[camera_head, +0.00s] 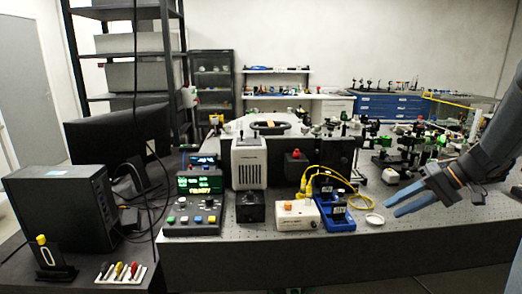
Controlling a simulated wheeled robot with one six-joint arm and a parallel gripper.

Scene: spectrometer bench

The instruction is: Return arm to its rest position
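My gripper (391,208) is at the right of the head view, at the end of my dark arm, which comes in from the right edge. Its two blue fingers point left and slightly down, over the front right part of the optical bench (330,246). The fingers look parallel with a narrow gap between them, and nothing shows in the gap. A small white ring-shaped dish (375,219) lies on the bench just left of the fingertips, apart from them.
A blue device (336,213) with yellow cables and a white box (297,214) stand left of my gripper. A control panel (195,202) with green displays is farther left. Optical mounts crowd the bench behind my gripper. A black computer (62,215) stands at far left.

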